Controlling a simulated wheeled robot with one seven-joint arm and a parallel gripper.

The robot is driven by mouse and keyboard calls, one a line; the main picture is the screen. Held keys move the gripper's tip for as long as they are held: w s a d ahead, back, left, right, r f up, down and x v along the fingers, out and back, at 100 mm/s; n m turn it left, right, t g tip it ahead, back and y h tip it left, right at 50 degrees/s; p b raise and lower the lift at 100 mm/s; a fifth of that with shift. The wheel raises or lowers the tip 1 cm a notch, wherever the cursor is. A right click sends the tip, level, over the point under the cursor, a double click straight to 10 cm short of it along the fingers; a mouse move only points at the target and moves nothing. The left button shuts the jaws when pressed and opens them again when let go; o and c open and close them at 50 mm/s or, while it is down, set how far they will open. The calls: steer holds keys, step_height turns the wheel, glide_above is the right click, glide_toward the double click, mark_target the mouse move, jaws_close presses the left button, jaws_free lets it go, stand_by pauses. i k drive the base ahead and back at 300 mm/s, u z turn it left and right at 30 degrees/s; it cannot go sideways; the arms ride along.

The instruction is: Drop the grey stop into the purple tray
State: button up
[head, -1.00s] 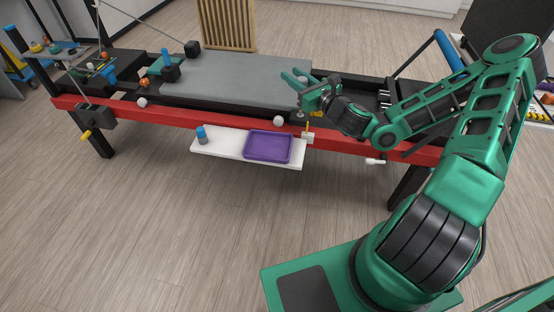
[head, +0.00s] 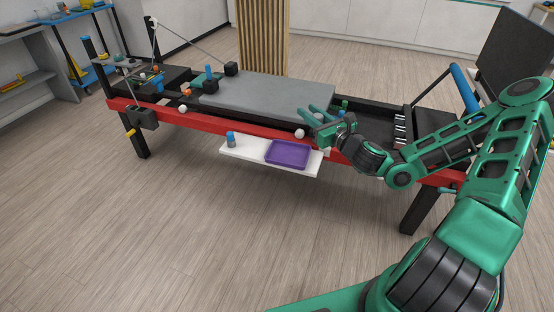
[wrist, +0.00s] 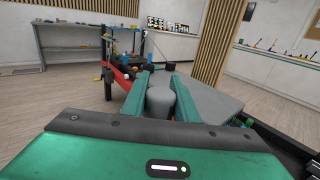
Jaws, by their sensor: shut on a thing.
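My gripper (head: 318,116) is above the red rail, up and to the right of the purple tray in the head view. It is shut on the grey stop (wrist: 160,97), a rounded grey piece between the two green fingers in the wrist view. The purple tray (head: 288,163) lies on a white shelf in front of the red rail. The tray looks empty, and the gripper is not over it.
The white shelf (head: 237,153) also holds a small blue-topped grey item (head: 231,139) left of the tray. White balls sit along the red rail (head: 205,124), one (head: 300,133) close to my gripper. A grey padded top (head: 270,96) lies behind. The floor in front is clear.

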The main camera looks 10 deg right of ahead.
mark_target(292, 155)
steer(key=u, duration=0.8)
steer(key=i, duration=1.15)
steer(key=z, duration=0.8)
